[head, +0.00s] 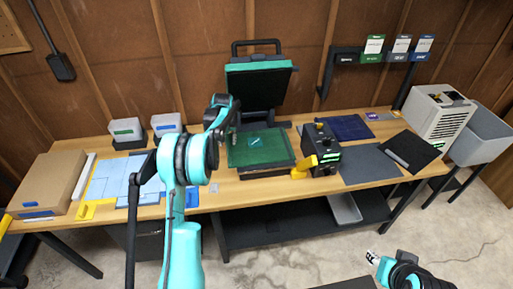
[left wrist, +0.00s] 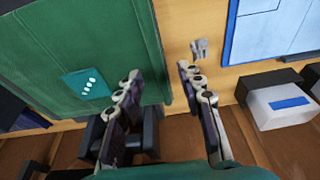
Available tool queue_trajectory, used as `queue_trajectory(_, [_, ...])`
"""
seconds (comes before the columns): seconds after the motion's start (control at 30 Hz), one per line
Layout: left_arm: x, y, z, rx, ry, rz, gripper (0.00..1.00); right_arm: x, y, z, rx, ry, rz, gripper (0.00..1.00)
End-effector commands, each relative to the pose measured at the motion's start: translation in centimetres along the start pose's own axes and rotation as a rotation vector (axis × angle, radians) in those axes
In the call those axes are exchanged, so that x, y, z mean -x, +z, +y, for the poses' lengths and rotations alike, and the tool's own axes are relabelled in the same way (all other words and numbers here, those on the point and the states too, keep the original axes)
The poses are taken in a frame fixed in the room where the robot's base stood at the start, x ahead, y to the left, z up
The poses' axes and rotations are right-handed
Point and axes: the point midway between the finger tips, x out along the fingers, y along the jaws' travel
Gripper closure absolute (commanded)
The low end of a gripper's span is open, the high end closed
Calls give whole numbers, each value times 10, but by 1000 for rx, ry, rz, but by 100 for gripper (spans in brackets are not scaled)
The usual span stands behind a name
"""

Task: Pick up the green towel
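The green towel (head: 262,147) lies flat on the lower plate of the dark and teal press in the head view. It fills the upper left of the left wrist view (left wrist: 100,35), with a small teal patch with white dots on it. My left gripper (head: 228,125) is above the table by the towel's left edge. In the left wrist view its fingers (left wrist: 160,82) are apart with nothing between them; one finger overlaps the towel's edge in the picture. I cannot tell if it touches. My right gripper (head: 375,258) is low at the bottom right, away from the table.
The raised press lid (head: 258,82) stands behind the towel. A black box with yellow parts (head: 322,150) stands just right of it. Light blue sheets (head: 110,180) and white bins (head: 126,129) are on the left. A small grey piece (left wrist: 200,48) lies on bare wood near the towel.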

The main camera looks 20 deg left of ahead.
Motion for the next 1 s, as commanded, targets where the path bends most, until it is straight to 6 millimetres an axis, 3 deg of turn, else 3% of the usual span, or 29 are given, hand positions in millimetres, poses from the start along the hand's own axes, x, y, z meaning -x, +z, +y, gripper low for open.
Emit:
queue_trajectory(0.2, [-34,0,3,0,0,0,62,-7,5,0,0,0,0,60])
queue_trajectory(0.43, [-36,0,3,0,0,0,62,-6,5,0,0,0,0,60])
queue_trajectory(0.6, [-36,0,3,0,0,0,100,-6,5,0,0,0,0,60])
queue_trajectory(1.0, [-31,-2,3,0,0,1,100,-5,4,0,0,0,0,60])
